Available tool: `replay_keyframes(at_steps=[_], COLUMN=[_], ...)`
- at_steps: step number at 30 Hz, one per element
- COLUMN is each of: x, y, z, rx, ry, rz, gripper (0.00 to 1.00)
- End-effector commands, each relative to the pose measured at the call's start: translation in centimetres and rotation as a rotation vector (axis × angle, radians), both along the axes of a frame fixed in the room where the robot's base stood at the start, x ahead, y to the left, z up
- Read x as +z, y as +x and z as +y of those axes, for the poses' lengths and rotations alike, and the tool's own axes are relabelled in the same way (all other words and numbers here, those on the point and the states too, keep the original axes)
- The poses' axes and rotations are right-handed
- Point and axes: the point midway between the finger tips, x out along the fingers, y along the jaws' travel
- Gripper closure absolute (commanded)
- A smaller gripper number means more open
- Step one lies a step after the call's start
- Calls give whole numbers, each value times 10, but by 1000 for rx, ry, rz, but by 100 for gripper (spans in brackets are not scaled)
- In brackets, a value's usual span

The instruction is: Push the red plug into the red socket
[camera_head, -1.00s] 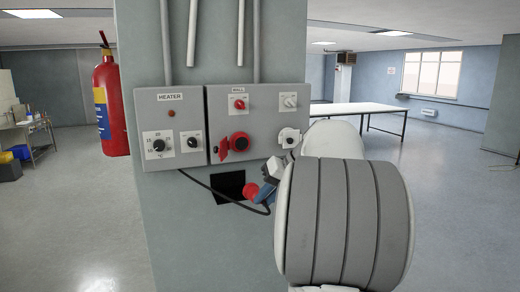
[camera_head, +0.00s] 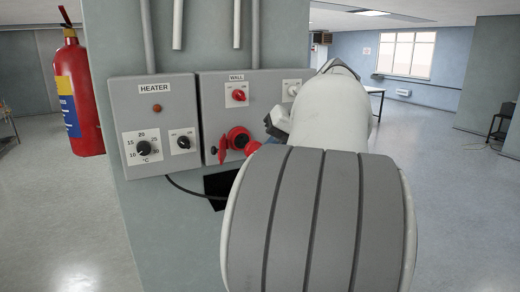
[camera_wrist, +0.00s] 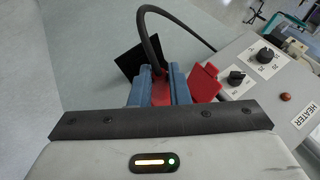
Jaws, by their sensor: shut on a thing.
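The red socket (camera_head: 238,137) is on the WALL panel, with its red flap (camera_head: 223,150) hanging open at its left. My gripper (camera_head: 269,130) is just right of the socket, mostly hidden behind my arm. In the wrist view, my gripper's blue fingers (camera_wrist: 160,78) are shut on the red plug (camera_wrist: 160,93), whose black cable loops up and right. The red plug (camera_head: 252,147) overlaps the socket's lower right edge in the head view. I cannot tell whether they touch. The red flap (camera_wrist: 205,83) is close beside the right finger in the wrist view; the socket opening is hidden.
The HEATER box (camera_head: 153,125) with knobs stands left of the WALL panel (camera_head: 210,90). A black opening (camera_head: 217,187) is in the pillar below. A red WALL switch (camera_head: 239,95) is above the socket. A fire extinguisher (camera_head: 80,95) hangs at the far left.

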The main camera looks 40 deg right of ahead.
Motion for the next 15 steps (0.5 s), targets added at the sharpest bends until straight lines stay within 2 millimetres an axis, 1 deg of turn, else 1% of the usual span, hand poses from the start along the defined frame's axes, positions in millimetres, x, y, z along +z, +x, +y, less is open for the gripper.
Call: replay_keyframes(at_steps=[10,15], x=[0,1], y=[0,6], z=[0,-2], rx=[-1,-1], ry=[0,0], rz=[-1,0], gripper=[100,100])
